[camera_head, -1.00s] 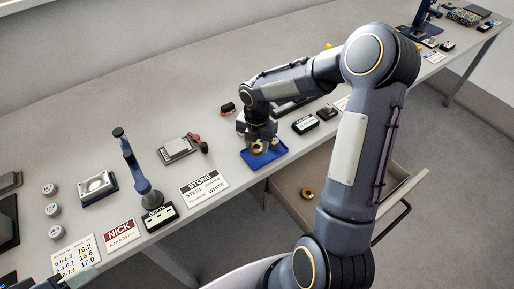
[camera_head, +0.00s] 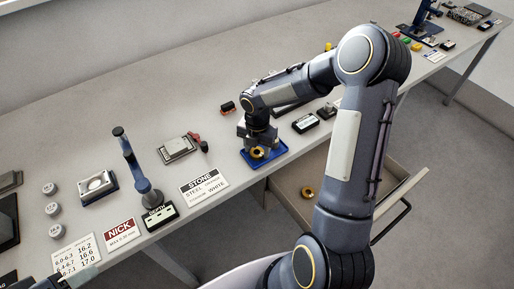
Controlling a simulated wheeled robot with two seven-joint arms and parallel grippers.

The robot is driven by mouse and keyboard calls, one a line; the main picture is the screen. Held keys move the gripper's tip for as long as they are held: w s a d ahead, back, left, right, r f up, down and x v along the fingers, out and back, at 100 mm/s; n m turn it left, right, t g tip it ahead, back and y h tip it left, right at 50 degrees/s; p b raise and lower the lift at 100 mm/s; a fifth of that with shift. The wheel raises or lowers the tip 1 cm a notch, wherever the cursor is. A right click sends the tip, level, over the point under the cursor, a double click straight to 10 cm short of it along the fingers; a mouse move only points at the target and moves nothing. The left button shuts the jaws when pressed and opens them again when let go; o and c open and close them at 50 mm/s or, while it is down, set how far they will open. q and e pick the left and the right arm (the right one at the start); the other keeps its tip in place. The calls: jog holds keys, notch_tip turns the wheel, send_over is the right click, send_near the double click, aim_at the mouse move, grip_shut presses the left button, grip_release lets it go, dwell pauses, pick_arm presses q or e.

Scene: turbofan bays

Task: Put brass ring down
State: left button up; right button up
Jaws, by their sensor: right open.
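A brass ring (camera_head: 257,153) sits in the blue tray (camera_head: 281,149) near the front edge of the bench. My right gripper (camera_head: 260,146) is directly above the tray, its fingers open around or just over the ring; whether they touch it I cannot tell. A second brass ring (camera_head: 307,193) lies in the open drawer below the bench.
On the bench (camera_head: 110,110) stand a depth gauge (camera_head: 137,165), a white STONE card (camera_head: 203,187), a red NICK card (camera_head: 121,231) and a small display box (camera_head: 306,123). The drawer (camera_head: 345,200) juts out below the front edge.

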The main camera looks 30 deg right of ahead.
aim_at(257, 152)
jog(key=s+r+m+t, duration=0.1)
jog(key=s+r+m, duration=0.1)
jog(key=r, duration=0.6)
jog(key=s+r+m, duration=0.2)
jog(key=r+m, duration=0.1)
jog(key=r, duration=0.5)
jog(key=s+a+m+t+y, duration=0.2)
jog(key=s+a+m, duration=0.1)
jog(key=s+m, duration=0.6)
jog(key=s+a+r+m+t+y, duration=0.1)
jog(key=s+a+m, duration=0.3)
jog(key=s+m, duration=0.5)
jog(key=m+t, duration=0.1)
jog(key=m, duration=0.3)
jog(key=shift+a+r+t+y, duration=0.25)
jog(key=shift+r+t+y, duration=0.05)
jog(key=shift+y, duration=0.1)
jog(key=shift+s, duration=0.1)
